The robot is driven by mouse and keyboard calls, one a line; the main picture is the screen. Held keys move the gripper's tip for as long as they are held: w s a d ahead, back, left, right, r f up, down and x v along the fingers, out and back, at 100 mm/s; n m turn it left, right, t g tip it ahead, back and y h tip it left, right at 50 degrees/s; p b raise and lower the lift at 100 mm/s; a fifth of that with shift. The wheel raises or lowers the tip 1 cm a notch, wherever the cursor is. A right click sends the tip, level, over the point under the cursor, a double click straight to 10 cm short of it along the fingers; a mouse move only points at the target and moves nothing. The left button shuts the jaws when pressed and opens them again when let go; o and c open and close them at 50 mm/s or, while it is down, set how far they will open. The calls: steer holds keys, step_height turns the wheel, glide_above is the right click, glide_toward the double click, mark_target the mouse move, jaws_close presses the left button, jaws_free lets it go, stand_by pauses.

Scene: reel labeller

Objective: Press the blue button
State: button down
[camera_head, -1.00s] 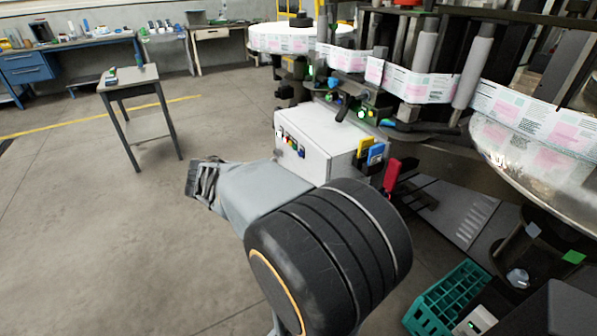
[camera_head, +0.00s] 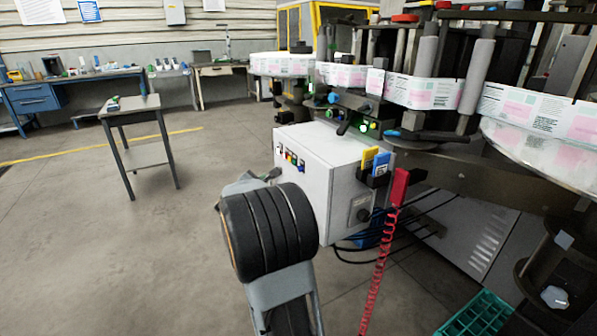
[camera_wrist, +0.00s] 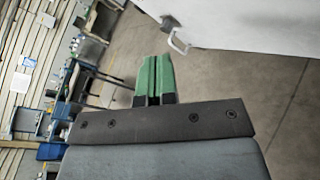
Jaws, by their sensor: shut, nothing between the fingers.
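The white control box (camera_head: 325,180) stands in the middle of the head view, with a row of small coloured buttons on its left face. A small blue button (camera_head: 301,168) appears at the right end of that row; its colour is hard to make out at this size. My gripper (camera_wrist: 154,60) shows two green fingers shut together with nothing between them. In the head view it is mostly hidden behind my dark wrist, just left of the box and apart from the buttons. In the wrist view the white box surface (camera_wrist: 250,22) fills the upper right; no buttons show there.
The labelling machine with its printed web (camera_head: 430,92) stands behind the box. A red handle (camera_head: 398,187) with a coiled cord hangs to the right. A small table (camera_head: 130,106) stands at left. The floor between is clear.

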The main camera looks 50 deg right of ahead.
mark_target(300, 169)
steer(key=s+d+b, duration=0.1)
steer(key=s+d, duration=0.2)
steer(key=d, duration=0.5)
steer(key=shift+s+b, duration=0.15)
steer(key=shift+b, duration=0.25)
steer(key=shift+s+d+b, duration=0.1)
steer(key=shift+d+b, duration=0.15)
steer(key=shift+b, duration=0.1)
stand_by(1.8)
steer(key=shift+s+d, duration=0.1)
steer(key=shift+d, duration=0.1)
steer(key=shift+s+d+b, duration=0.15)
steer(key=shift+d+b, duration=0.3)
steer(key=shift+b, duration=0.05)
stand_by(0.8)
steer(key=shift+a, duration=0.1)
steer(key=shift+w+a, duration=0.3)
steer(key=shift+a, duration=0.4)
